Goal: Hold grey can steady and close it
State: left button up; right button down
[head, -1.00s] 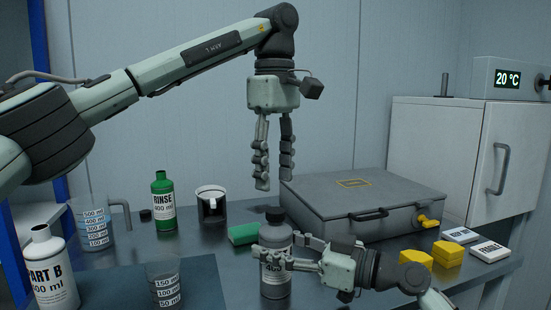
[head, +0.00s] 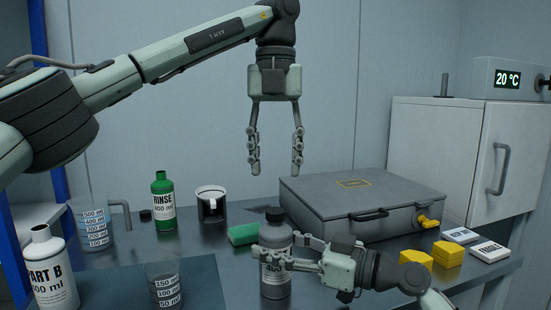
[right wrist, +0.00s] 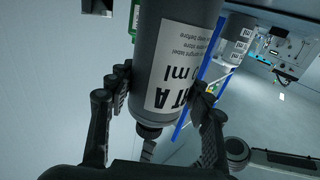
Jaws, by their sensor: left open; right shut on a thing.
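The grey can (head: 275,275), a bottle with a white label, stands upright at the front of the table. A black cap (head: 275,213) sits on its neck; I cannot tell how tightly. My right gripper (head: 262,257) is shut around the can's upper body from the right, its fingers covering part of the label. In the right wrist view the can (right wrist: 172,60) appears upside down between the fingers, with "A" and "ml" readable. My left gripper (head: 276,170) points down, open and empty, above the cap and clear of it.
A grey case (head: 350,205) stands behind right. A green block (head: 243,234), mug (head: 211,205), green RINSE bottle (head: 163,203) and small black cap (head: 145,215) are behind left. Beakers (head: 165,285) (head: 93,225) and a white PART B bottle (head: 52,275) stand left. Yellow blocks (head: 447,253) lie right.

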aim_at(275, 210)
dwell(0.3)
pick_arm(q)
jog(key=shift+f, duration=4)
grip_shut()
jog(key=m, duration=0.3)
jog(key=shift+m, duration=0.4)
jog(key=m, duration=0.4)
jog(key=shift+o, duration=0.3)
grip_release()
